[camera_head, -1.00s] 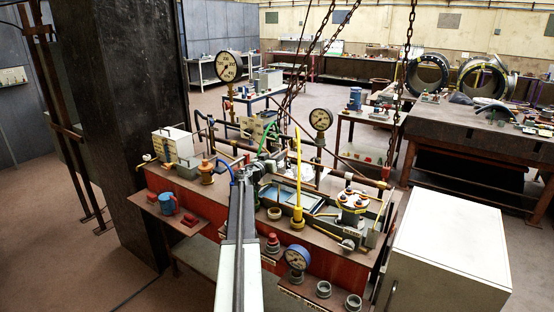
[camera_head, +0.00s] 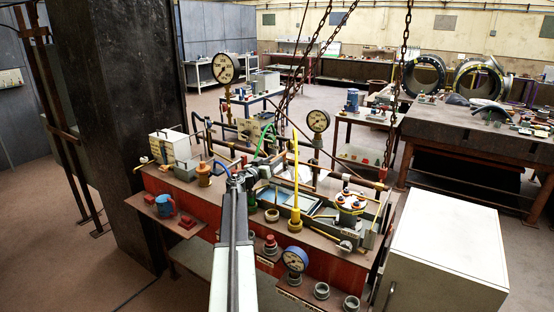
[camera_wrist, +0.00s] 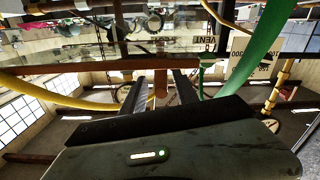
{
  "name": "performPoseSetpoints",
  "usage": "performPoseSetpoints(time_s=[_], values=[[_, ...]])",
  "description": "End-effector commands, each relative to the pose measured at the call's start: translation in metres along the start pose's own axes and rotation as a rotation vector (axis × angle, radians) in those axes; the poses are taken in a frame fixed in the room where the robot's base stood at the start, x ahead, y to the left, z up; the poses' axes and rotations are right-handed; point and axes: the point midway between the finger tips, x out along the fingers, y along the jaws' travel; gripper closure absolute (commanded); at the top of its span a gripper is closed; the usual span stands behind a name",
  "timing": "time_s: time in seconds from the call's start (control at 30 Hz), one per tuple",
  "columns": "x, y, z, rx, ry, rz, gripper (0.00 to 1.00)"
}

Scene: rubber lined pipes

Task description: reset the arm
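My arm (camera_head: 234,240) reaches forward from the bottom of the head view over the red test bench (camera_head: 200,208). My gripper (camera_head: 241,179) is at its far end, small and partly hidden by the arm, above the bench. In the wrist view my gripper (camera_wrist: 158,80) shows two dark fingers standing apart, with no object visibly held between them. A green hose (camera_wrist: 262,60) curves close by on the right of the fingers, and a yellow hose (camera_wrist: 50,94) runs on the left. I cannot tell whether either hose touches the gripper.
The bench carries an upright yellow fitting (camera_head: 295,205), a round manifold (camera_head: 350,203), an orange valve (camera_head: 204,175) and a blue gauge (camera_head: 295,259). A dark column (camera_head: 115,120) stands left, a white cabinet (camera_head: 445,250) right. Chains (camera_head: 403,70) hang behind. Open floor lies at lower left.

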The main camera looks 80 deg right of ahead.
Motion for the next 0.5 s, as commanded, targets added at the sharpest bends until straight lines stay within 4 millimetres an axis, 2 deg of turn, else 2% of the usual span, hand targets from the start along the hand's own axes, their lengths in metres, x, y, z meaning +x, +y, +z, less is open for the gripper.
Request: performPoseSetpoints(time_s=[0.03,0.1,0.2,0.5], values=[[-0.015,0.002,0.0,0.0,0.0,-0.002,0.64],[-0.027,0.001,0.0,0.0,0.001,-0.002,0.64],[-0.037,0.001,0.0,0.0,0.001,-0.001,0.64],[-0.037,0.0,0.0,0.0,0.0,0.0,0.64]])
